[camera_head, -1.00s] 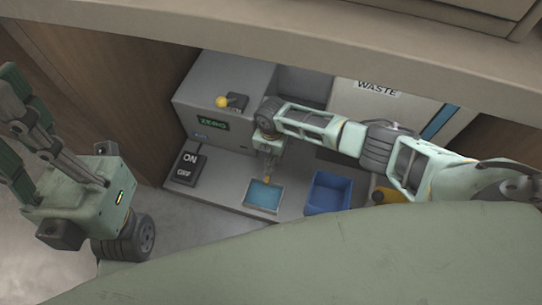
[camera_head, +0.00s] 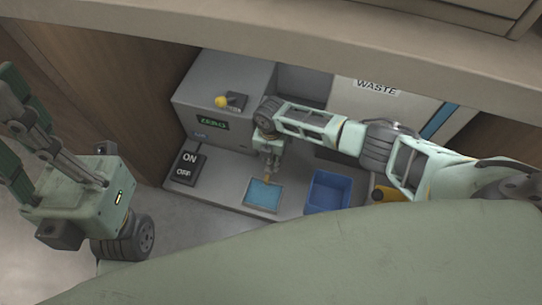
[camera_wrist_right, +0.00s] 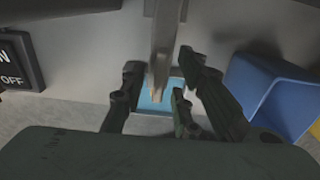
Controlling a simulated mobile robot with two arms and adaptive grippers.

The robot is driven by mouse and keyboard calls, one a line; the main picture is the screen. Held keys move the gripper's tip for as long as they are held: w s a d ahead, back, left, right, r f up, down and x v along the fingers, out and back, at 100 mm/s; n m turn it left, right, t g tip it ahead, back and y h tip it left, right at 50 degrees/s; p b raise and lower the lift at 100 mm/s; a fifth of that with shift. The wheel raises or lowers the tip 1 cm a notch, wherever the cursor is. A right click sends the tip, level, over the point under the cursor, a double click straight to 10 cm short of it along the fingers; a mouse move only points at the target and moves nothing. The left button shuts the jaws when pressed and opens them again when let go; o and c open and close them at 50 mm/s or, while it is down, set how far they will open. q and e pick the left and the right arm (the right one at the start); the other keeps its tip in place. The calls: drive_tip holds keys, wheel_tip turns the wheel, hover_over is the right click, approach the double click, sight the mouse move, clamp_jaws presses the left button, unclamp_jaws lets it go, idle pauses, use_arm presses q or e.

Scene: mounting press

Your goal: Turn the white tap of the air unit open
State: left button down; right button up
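I cannot make out a white tap in either view. A grey machine (camera_head: 225,85) with a green display (camera_head: 212,124) and a yellow-knobbed lever (camera_head: 222,102) stands at the back. My right gripper (camera_head: 270,172) points down in front of it, above a blue tray (camera_head: 262,196). In the right wrist view my right gripper (camera_wrist_right: 160,75) has its fingers apart. A grey upright bar (camera_wrist_right: 163,45) shows between them, with the blue tray behind; contact cannot be told. My left gripper (camera_head: 22,125) is at the left edge, far from the machine, partly cut off.
A black ON/OFF switch (camera_head: 186,168) lies left of the tray. A blue bin (camera_head: 328,192) stands to its right, with a yellow object (camera_head: 388,194) beyond. A WASTE panel (camera_head: 378,88) is at the back right. A shelf edge (camera_head: 300,45) crosses above.

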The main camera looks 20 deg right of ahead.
drive_tip(key=shift+r, duration=0.1)
wheel_tip(320, 180, up, 12)
idle(0.5)
idle(0.5)
